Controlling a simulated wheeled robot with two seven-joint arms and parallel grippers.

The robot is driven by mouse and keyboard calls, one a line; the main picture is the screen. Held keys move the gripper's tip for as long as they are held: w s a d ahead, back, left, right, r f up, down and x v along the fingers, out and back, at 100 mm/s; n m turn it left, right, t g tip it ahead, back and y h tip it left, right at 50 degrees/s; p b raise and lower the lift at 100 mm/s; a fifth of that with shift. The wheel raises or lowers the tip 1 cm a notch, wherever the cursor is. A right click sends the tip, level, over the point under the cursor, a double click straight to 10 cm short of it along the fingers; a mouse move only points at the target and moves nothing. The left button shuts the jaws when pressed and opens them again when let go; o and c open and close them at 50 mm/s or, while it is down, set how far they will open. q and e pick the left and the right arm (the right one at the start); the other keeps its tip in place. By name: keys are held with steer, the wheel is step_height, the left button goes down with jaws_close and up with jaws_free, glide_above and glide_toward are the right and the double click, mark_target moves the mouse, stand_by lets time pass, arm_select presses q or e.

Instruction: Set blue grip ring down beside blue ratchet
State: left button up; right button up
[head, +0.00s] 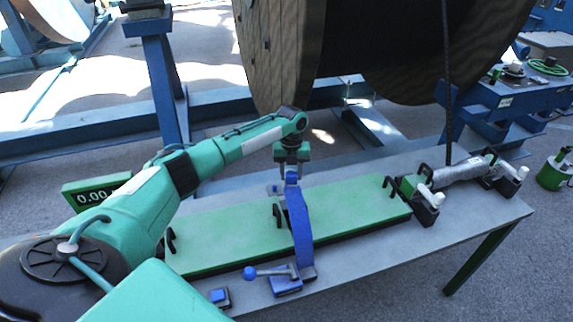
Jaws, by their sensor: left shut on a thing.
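My left gripper (292,163) points down over the far edge of the green board and is shut on a small blue piece (291,177), which looks like the blue grip ring. This piece is at the far, upper end of a blue strap (299,228), and I cannot tell if they are joined. The strap runs across the board toward the near edge. The blue ratchet (286,284), with a ball-ended lever, sits on the table at the strap's near end, well apart from my gripper. My right gripper is not in view.
The long green board (350,205) lies on a grey table (470,212) with black hooks along it. Clamps and a grey sleeve (462,170) with a dark cable stand at the right. A blue button box (220,297) is at the near edge. A large wooden reel (280,50) rises behind.

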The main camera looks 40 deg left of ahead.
arm_select(q)
steer(key=s+d, duration=0.1)
steer(key=d, duration=0.1)
steer(key=d+m+p, duration=0.1)
steer(key=d, duration=0.1)
steer(key=s+d+m, duration=0.1)
steer(key=d, duration=0.1)
steer(key=shift+s+d+r+p, duration=0.1)
steer(key=shift+s+d+p, duration=0.05)
steer(key=shift+s+p, duration=0.2)
steer(key=s+d+m+b, duration=0.1)
steer(key=s+d+m, duration=0.25)
steer(key=d, duration=0.65)
steer(key=s+d+m, duration=0.3)
steer(key=s+d, duration=0.2)
steer(key=d, duration=0.5)
steer(key=shift+y, duration=0.4)
step_height(320, 180, down, 15)
steer(key=b, duration=0.7)
steer(key=shift+w+r+b, duration=0.1)
steer(key=shift+r+b, duration=0.1)
steer(key=shift+b, duration=0.1)
steer(key=shift+f+b, duration=0.5)
steer(key=shift+f, duration=0.6)
steer(key=o, duration=1.2)
